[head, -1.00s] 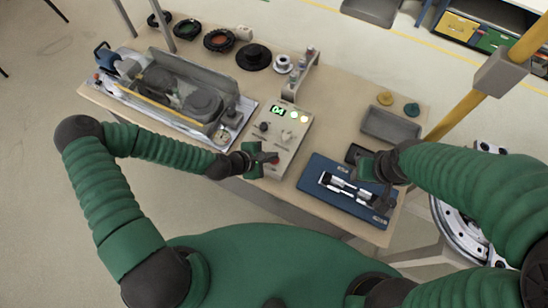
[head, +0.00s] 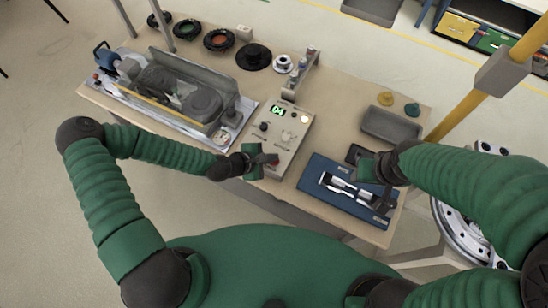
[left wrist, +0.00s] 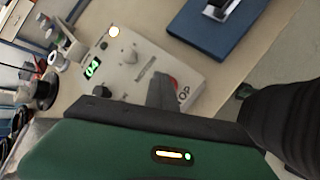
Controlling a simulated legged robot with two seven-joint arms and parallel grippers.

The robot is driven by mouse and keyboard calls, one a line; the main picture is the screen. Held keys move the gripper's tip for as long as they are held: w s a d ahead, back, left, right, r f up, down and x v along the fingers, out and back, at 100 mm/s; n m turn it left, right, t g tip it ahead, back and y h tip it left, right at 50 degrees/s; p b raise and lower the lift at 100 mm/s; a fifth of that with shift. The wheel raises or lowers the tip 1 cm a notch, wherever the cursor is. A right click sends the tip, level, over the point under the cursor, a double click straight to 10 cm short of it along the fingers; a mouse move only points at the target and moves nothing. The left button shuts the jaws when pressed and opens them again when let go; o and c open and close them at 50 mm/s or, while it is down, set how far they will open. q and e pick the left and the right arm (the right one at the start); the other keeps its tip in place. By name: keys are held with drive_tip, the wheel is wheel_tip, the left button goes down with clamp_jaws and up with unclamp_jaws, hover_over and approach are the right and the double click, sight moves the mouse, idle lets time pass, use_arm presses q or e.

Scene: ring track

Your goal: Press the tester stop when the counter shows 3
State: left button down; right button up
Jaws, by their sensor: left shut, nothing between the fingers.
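The tester's control box (head: 284,140) is beige with knobs and a green counter (head: 278,111) that reads 04. The counter also shows in the left wrist view (left wrist: 93,68). My left gripper (head: 272,161) is shut and empty at the box's near end. In the left wrist view, its dark fingers partly cover the red stop button (left wrist: 173,83), with the letters "OP" beside it. I cannot tell whether they touch it. The tester (head: 180,95) stands at left with its clear cover raised. My right gripper (head: 378,187) is over the blue tray; its jaw opening is unclear.
The blue tray (head: 318,193) holds a silver tool. Several round parts line the table's back edge. A yellow post (head: 462,105) stands at right.

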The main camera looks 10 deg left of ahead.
use_arm(q)
drive_tip(key=shift+r+p, duration=0.9)
drive_tip(key=shift+r, duration=0.05)
wheel_tip(320, 180, up, 5)
drive_tip(key=p, duration=0.4)
